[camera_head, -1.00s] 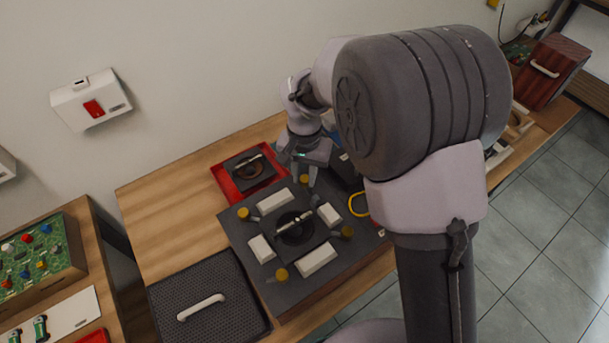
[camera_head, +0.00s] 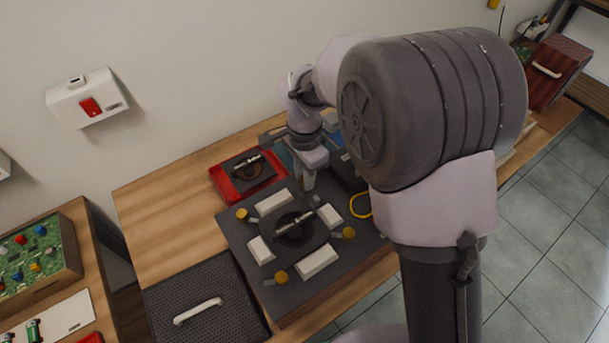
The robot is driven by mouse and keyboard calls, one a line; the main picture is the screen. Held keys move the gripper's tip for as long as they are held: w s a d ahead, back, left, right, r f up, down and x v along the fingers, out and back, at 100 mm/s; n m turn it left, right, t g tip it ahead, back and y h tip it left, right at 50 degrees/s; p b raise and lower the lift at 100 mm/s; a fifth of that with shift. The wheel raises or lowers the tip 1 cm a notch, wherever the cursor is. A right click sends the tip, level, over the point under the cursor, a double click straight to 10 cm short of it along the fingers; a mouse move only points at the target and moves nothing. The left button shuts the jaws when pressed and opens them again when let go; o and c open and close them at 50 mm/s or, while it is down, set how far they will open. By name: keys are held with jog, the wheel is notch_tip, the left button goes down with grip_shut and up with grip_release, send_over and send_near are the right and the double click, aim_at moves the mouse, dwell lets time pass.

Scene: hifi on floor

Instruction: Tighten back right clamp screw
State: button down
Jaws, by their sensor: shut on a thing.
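The dark clamp fixture (camera_head: 240,245) lies on the wooden bench, with white pads and yellow clamp screws around a central black disc part (camera_head: 292,228). Three screws show: the back left screw (camera_head: 242,214), the front left screw (camera_head: 281,277) and the front right screw (camera_head: 348,233). The back right clamp screw is hidden behind my fingers. My gripper (camera_head: 308,183) points down over that corner, shut on the back right screw. The contact itself is hidden.
A red tray (camera_head: 228,190) with another disc part stands behind the fixture. A yellow ring (camera_head: 360,206) lies at the right. Bare wood is free at the left.

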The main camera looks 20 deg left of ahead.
dwell(0.3)
jog(key=c, duration=1.2)
grip_release()
jog(key=shift+r, duration=0.1)
notch_tip(320, 180, up, 17)
jog(key=p, duration=0.6)
jog(key=shift+r, duration=0.15)
